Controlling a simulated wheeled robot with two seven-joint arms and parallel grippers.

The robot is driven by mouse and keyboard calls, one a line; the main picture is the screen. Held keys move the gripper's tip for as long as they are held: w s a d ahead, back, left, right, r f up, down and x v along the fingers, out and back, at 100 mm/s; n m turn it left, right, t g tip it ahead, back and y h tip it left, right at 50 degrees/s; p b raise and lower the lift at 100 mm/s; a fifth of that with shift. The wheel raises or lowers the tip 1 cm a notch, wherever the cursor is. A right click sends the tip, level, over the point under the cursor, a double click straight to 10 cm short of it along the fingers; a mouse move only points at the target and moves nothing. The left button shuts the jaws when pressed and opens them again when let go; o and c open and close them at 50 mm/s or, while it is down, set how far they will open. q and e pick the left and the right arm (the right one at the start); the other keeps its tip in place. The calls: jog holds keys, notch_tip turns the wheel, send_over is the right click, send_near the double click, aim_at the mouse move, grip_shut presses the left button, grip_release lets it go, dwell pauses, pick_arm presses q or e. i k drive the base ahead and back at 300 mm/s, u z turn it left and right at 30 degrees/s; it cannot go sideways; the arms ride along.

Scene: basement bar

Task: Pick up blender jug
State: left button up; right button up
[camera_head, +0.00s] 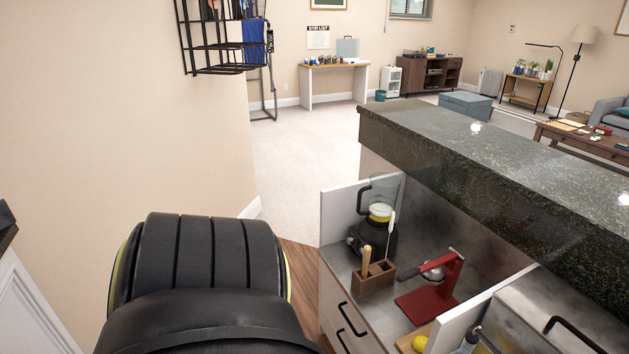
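The clear blender jug (386,187) has a dark handle on its left side. It stands upright at the back left of the counter below the dark stone bar top, beside a white upright panel. Below the jug are a pale yellow-and-white part (380,212) and a black blender base (378,241). The jug appears to be seated on this base, but the exact contact is too small to tell. Neither of my grippers shows in the head view.
A wooden holder (373,279) with a wooden-handled tool stands in front of the blender. A red stand (437,290) with a metal part is to its right. The dark stone bar top (500,150) overhangs behind. A white panel (345,215) borders the left.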

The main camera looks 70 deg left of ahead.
aim_at(376, 202)
jog(key=u, duration=1.9)
